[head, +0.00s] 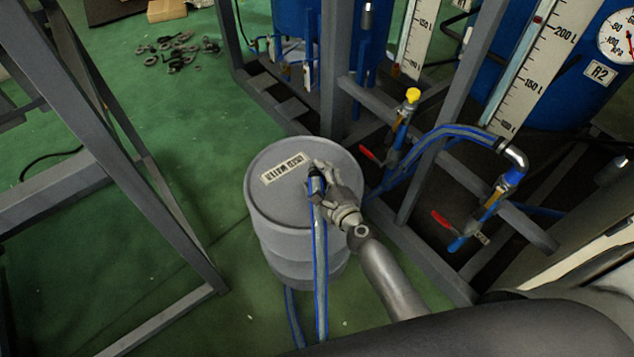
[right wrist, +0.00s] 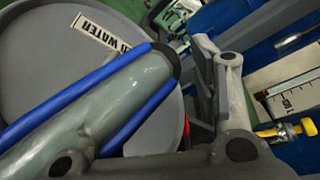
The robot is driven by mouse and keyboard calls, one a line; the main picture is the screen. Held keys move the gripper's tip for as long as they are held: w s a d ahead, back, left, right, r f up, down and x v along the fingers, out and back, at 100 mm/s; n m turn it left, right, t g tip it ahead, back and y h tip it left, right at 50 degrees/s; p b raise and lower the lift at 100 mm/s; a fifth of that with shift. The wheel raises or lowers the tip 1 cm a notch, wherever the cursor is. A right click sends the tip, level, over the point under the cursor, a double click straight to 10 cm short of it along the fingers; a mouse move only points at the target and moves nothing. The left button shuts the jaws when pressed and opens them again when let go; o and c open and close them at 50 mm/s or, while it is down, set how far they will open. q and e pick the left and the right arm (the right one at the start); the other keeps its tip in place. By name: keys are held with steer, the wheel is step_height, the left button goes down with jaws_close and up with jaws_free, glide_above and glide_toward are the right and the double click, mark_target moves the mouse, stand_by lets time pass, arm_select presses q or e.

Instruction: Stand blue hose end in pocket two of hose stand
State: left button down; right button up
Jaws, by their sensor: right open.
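A clear hose with blue stripes (head: 320,265) rises in front of the grey drum (head: 285,225), its dark end (head: 316,183) over the drum's lid. In the right wrist view the hose (right wrist: 100,105) crosses close to the camera, and its dark end (right wrist: 166,62) shows over the lid. My right gripper (head: 322,176) is open, its fingers beside the hose end; I cannot tell whether they touch it. Its fingers also show in the right wrist view (right wrist: 215,85). My left gripper is not in view. I cannot make out a hose stand or its pockets.
A second blue-striped hose (head: 450,132) arches between valves with red handles (head: 441,217) on the frame at right. Blue tanks (head: 580,75) stand behind. Grey frame posts (head: 130,150) stand at left. Loose dark parts (head: 178,50) lie on the green floor.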

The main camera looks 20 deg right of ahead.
steer(key=shift+x, duration=1.15)
steer(key=shift+c, duration=0.5)
jaws_close()
